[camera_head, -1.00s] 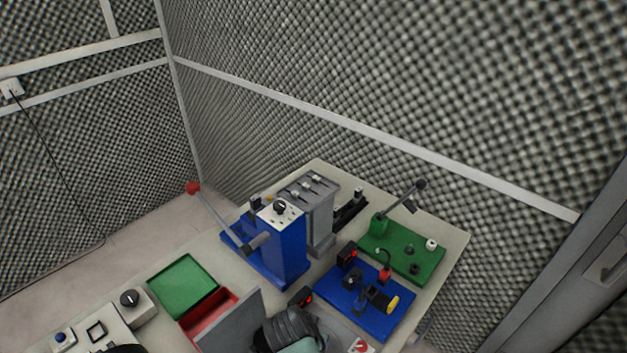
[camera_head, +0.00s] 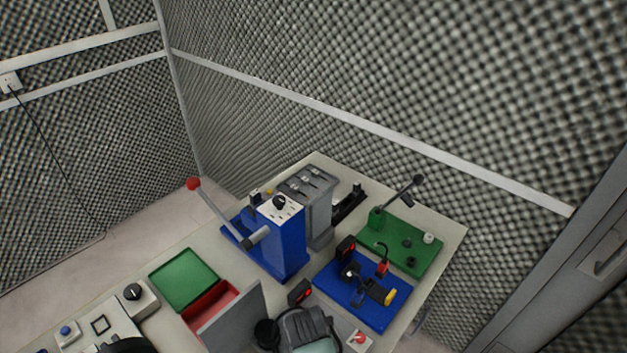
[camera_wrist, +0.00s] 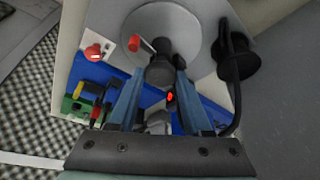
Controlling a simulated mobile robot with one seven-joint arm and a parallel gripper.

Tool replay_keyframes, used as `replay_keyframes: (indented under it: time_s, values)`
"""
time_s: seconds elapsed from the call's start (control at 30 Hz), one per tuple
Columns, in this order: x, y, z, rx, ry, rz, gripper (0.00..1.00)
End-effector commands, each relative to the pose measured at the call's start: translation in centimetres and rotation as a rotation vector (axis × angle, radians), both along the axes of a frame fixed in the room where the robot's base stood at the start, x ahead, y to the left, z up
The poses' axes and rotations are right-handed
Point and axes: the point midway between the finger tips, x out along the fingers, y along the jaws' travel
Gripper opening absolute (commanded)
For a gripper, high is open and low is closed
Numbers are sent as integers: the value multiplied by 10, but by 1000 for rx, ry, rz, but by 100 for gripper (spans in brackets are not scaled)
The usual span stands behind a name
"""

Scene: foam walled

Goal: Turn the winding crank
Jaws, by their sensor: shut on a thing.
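The winding crank shows in the wrist view as a pale grey disc (camera_wrist: 165,24) with a dark round knob (camera_wrist: 160,72). My gripper (camera_wrist: 162,78) has its two blue fingers closed on the knob, one on each side. A small red-tipped lever (camera_wrist: 136,42) stands out over the disc, just beyond the knob. In the head view, my gripper (camera_head: 308,330) is at the bottom edge and its dark body hides the crank and the fingertips.
A black spool-like part (camera_wrist: 236,55) is close right of my gripper in the wrist view. A grey upright panel (camera_head: 235,320) stands left of it. A red button (camera_head: 360,338) is close right. Blue (camera_head: 335,290) and green (camera_head: 425,258) boards lie beyond, beside a tall blue lever box (camera_head: 285,250).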

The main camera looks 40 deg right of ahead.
Motion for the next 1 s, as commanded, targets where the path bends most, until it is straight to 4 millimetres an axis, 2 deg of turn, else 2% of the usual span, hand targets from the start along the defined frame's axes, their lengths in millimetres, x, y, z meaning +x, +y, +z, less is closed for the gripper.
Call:
replay_keyframes:
  time_s: [1.0]
  values:
    - [-2, -4, 0, 0, -1, 508, 0]
